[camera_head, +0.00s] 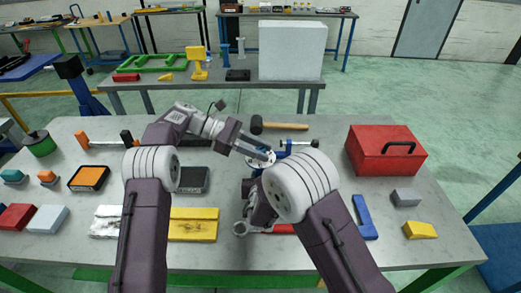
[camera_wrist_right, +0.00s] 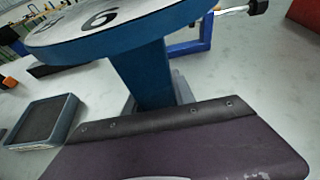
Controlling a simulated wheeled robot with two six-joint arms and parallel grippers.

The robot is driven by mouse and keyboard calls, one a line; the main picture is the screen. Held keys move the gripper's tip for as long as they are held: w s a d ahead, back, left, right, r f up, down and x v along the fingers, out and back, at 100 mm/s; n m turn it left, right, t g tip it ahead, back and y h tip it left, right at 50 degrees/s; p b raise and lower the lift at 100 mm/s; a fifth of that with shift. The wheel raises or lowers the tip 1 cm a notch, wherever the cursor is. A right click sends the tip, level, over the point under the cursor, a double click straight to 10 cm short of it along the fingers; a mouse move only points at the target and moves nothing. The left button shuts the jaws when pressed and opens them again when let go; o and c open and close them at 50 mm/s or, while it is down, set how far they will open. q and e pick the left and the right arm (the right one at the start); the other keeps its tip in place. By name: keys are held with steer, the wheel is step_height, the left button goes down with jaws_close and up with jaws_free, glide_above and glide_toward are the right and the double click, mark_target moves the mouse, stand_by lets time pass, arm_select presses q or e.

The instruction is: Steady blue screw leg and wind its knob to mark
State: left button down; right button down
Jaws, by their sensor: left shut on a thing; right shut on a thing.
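The blue screw leg (camera_wrist_right: 150,75) stands upright in the right wrist view, with a round white dial (camera_wrist_right: 95,22) bearing black numerals on top. In the head view the dial (camera_head: 262,160) shows at the tip of my left gripper (camera_head: 266,155). That gripper is shut at the top of the leg, on the knob, which its fingers mostly hide. My right gripper (camera_wrist_right: 180,128) is shut low on the leg; its dark plate fills the lower right wrist view. In the head view the right arm hides most of that gripper and the leg's lower part. The mark cannot be made out.
A blue clamp-like part (camera_head: 290,146) stands just behind the leg, near a mallet (camera_head: 280,126). A red toolbox (camera_head: 386,151) stands at right.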

arm_select(q)
steer(key=shift+f, duration=0.1)
steer(key=c, duration=1)
jaws_free()
steer(key=v, duration=0.7)
steer(key=shift+a, duration=0.2)
